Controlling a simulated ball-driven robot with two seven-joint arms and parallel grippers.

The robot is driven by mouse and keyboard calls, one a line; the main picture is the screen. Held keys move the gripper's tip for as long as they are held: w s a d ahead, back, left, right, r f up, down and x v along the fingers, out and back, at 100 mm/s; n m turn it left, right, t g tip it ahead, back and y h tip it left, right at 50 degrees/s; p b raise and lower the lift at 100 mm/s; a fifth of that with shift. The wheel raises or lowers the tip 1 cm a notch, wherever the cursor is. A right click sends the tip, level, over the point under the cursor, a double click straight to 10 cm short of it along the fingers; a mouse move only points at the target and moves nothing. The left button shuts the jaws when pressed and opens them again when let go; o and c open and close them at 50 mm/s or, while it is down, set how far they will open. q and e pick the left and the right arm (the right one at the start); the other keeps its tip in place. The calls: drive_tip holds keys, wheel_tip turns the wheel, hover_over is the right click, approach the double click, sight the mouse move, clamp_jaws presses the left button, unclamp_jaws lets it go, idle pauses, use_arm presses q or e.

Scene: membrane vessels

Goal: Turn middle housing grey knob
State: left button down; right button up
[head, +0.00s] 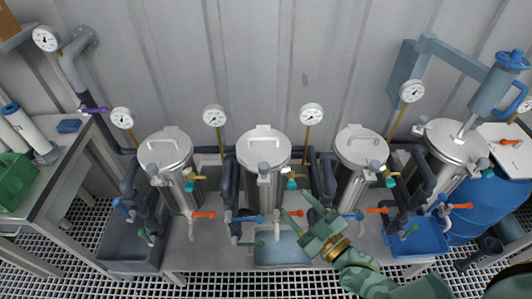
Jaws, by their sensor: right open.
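Several steel housings with domed lids stand in a row on a bench; one stands left of centre (165,150), one in the centre (263,148) and one right of centre (361,150). The central housing has a small grey knob (263,168) on its front, just below the lid. Similar grey knobs show on the left housing (152,170) and the right housing (374,166). My right gripper (297,206) is open and empty, below and to the right of the central housing's knob and apart from it in the picture. My left gripper is out of view.
Red-orange (293,212), blue and green valve handles stick out along the bench front. Dark pipes stand between the housings. Pressure gauges (214,115) rise behind. A grey tray (280,249) and a blue tray (416,239) sit low in front. A side table (55,170) stands at left.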

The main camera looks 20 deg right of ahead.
sight(268, 172)
drive_tip(key=w+a+f+m, duration=0.1)
drive_tip(key=w, duration=0.4)
drive_tip(key=w+a+f+m+b, duration=0.1)
drive_tip(key=w, duration=0.5)
drive_tip(key=w+a+m+h+b, duration=0.1)
drive_tip(key=w+m, duration=0.1)
drive_tip(key=w, duration=0.3)
drive_tip(key=shift+w+a+f+g, duration=0.15)
drive_tip(key=shift+a+f+g, duration=0.15)
drive_tip(key=shift+a+f, duration=0.1)
